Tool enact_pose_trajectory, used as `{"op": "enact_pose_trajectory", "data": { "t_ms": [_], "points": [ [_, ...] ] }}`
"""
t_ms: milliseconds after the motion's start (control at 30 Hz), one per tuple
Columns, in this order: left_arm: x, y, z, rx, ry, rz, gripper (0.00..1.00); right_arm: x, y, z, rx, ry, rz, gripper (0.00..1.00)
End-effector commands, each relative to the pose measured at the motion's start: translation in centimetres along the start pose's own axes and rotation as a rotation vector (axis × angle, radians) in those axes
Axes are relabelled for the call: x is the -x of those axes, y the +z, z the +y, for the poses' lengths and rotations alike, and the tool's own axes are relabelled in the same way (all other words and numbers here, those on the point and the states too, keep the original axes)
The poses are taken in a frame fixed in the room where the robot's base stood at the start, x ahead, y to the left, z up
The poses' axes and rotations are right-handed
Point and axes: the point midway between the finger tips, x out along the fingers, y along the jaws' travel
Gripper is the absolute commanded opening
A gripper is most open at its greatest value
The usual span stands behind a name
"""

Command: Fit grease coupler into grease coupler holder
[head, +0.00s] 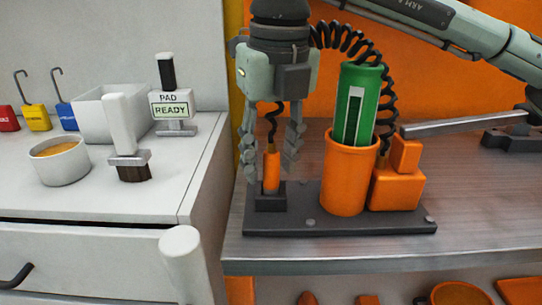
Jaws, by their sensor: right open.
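The orange grease coupler (271,172) stands upright in the small black grease coupler holder (270,202) at the left end of a dark base plate. A thin black cord (271,112) rises from its top. My right gripper (270,168) points down over it and is open, one finger on each side of the coupler. Whether a finger touches it I cannot tell. The coupler's lower end is hidden inside the holder. My left gripper is not in view.
An orange cylinder (345,180) holding a green cartridge (358,115) stands right of the holder, with a black coiled hose (385,105) and orange block (397,190). A grey bar lies farther right. The white counter (90,200) at left carries a bowl, brush and pad stand.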

Motion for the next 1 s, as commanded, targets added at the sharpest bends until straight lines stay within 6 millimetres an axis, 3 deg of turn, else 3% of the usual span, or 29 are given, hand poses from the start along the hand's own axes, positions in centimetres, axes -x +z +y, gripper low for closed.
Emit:
{"op": "enact_pose_trajectory", "data": {
  "t_ms": [167,600,800,1000],
  "points": [
    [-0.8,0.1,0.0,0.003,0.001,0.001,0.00,1.2,0.1,0.0,0.000,0.000,-0.002,0.40],
    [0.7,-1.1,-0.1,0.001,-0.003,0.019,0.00,10.3,0.1,0.1,0.001,0.001,-0.003,0.40],
    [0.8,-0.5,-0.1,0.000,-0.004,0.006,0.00,12.1,0.1,0.0,0.000,0.000,-0.001,0.40],
    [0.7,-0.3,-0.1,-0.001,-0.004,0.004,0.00,12.3,0.0,0.0,0.000,0.000,0.000,0.40]
  ]
}}
